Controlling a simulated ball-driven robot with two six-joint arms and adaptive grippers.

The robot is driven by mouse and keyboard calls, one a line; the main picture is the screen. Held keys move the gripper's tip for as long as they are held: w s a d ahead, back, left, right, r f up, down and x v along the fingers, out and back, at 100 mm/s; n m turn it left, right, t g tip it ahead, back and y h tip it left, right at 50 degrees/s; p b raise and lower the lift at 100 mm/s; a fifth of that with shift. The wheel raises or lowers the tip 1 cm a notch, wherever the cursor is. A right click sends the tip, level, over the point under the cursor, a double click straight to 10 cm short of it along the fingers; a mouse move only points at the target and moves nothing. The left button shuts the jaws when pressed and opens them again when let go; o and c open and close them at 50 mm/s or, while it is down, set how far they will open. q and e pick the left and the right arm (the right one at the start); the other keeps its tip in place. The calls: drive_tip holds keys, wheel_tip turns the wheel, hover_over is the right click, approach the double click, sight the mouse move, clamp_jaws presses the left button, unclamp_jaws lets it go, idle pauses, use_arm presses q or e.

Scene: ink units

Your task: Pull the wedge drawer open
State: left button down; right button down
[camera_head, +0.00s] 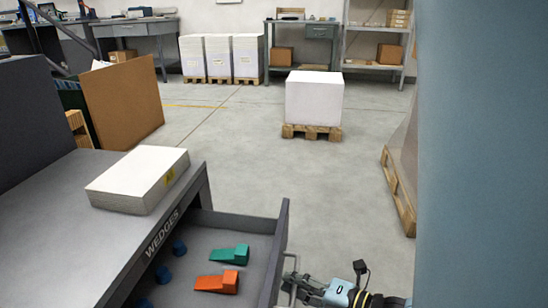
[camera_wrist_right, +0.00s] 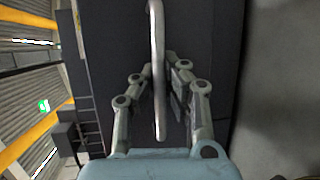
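The wedge drawer (camera_head: 262,225) stands pulled out from the dark bench marked "WEDGES" (camera_head: 163,234), and its inside shows. A green wedge (camera_head: 229,253) and an orange wedge (camera_head: 217,282) lie in it, with several blue pieces (camera_head: 162,274) nearer the bench. My right gripper (camera_head: 290,284) is at the drawer's front, at the metal handle (camera_head: 283,292). In the right wrist view the handle (camera_wrist_right: 158,60) runs between the two fingers (camera_wrist_right: 161,85), which are close in on it from both sides. My left gripper is out of view.
A paper stack (camera_head: 135,182) lies on the bench top (camera_head: 60,230). A brown board (camera_head: 122,103) leans behind it. A pallet (camera_head: 311,132) with a white load stands farther back, another (camera_head: 396,190) at right. The floor in front of the drawer is clear.

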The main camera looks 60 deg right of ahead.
drive_tip(key=shift+s+d+r, duration=0.1)
drive_tip(key=shift+s+d, duration=0.05)
drive_tip(key=shift+s, duration=0.15)
drive_tip(key=c, duration=1.4)
unclamp_jaws()
drive_tip(key=s, duration=0.4)
drive_tip(key=s+r, duration=0.1)
drive_tip(key=s, duration=0.3)
drive_tip(key=s+r, duration=0.1)
drive_tip(key=s, duration=0.3)
drive_tip(key=shift+r, duration=0.1)
drive_tip(key=shift+w, duration=0.1)
